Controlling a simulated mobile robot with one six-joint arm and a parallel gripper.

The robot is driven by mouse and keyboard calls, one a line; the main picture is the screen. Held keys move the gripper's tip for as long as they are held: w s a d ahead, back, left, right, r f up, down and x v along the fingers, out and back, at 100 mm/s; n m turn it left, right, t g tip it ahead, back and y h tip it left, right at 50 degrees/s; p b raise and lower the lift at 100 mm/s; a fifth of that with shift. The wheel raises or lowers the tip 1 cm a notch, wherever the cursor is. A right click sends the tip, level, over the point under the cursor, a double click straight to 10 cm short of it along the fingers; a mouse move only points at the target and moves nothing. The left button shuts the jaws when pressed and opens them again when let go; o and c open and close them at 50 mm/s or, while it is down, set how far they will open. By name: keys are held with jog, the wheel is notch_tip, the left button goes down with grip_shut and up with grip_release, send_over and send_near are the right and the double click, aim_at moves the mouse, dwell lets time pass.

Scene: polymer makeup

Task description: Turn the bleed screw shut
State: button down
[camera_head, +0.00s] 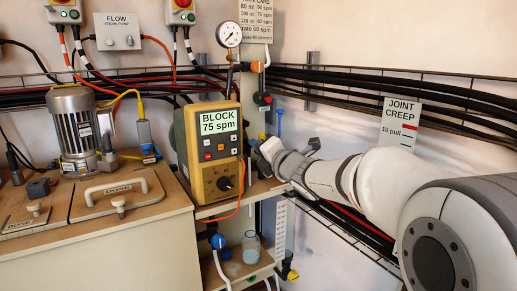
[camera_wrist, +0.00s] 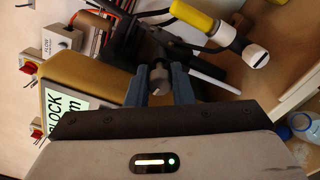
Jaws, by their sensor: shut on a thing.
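My gripper (camera_wrist: 159,80) is in the middle of the wrist view, with its two blue-grey fingers on either side of a small grey metal screw head. I take this for the bleed screw (camera_wrist: 160,75); the fingers are shut on it and cover its sides. In the head view my gripper end (camera_head: 266,149) is just right of the yellow-brown dosing pump (camera_head: 189,144), and the screw cannot be made out there. The pump's display (camera_head: 219,122) reads BLOCK, 75 spm. The pump also shows in the wrist view (camera_wrist: 85,75).
A pressure gauge (camera_head: 229,34) stands above the pump. A motor (camera_head: 77,128) and lidded tank (camera_head: 95,215) are left. A bottle (camera_head: 251,247) stands below.

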jog(key=m+p, duration=0.1)
jog(key=m, duration=0.2)
jog(key=shift+m, duration=0.4)
jog(key=m+p, duration=0.2)
jog(key=m, duration=0.2)
jog(key=shift+r+m, duration=0.1)
jog(key=shift+m, duration=0.2)
jog(key=m+p, duration=0.2)
jog(key=m, duration=0.2)
jog(key=shift+m+p, duration=0.85)
jog(key=shift+m, duration=0.75)
jog(key=c, duration=1.3)
grip_release()
